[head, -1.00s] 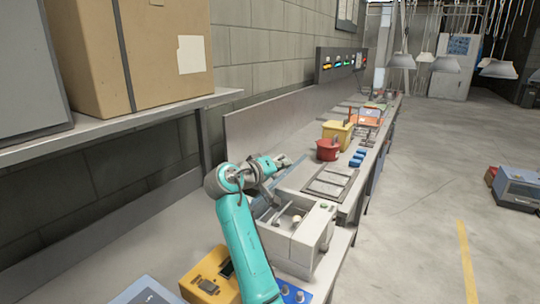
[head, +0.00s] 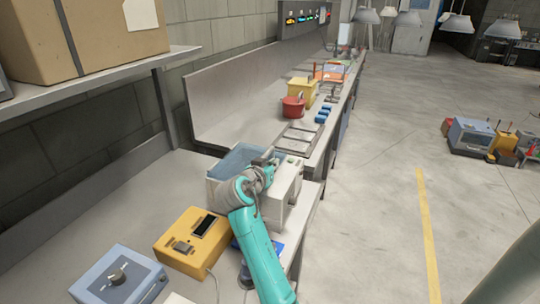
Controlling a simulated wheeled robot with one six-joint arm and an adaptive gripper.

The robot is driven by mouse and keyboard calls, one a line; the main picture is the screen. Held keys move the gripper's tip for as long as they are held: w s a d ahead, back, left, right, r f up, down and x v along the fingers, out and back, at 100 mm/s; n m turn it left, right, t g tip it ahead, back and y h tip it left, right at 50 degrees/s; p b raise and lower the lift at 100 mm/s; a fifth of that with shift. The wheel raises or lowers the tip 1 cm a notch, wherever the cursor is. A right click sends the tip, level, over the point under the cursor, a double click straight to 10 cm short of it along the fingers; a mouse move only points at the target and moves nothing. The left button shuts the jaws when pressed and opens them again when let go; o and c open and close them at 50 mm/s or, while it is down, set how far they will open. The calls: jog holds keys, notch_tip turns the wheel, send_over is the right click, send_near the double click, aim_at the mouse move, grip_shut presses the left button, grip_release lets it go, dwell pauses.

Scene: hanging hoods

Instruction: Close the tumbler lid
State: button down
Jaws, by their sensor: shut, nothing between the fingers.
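The tumbler (head: 290,188) is a pale grey-white box on the bench, partly hidden behind my teal arm. Its lid (head: 240,158) looks like a clear, bluish panel at the box's far left side, beside my wrist. The arm covers much of the box top, so I cannot tell how far the lid is tilted. My gripper (head: 268,161) is over the top of the box, close to the lid's right side. It is shut with nothing in it; I cannot tell whether it touches the lid.
A yellow device (head: 194,241) and a blue-grey box with a knob (head: 119,277) stand on the near bench. Beyond the tumbler are a grey framed panel (head: 298,140), a red container (head: 293,107) and a yellow bin (head: 302,92). A shelf (head: 100,95) overhangs at left.

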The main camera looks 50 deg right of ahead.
jog(key=shift+s+f, duration=0.1)
jog(key=shift+f, duration=0.65)
jog(key=shift+f, duration=0.2)
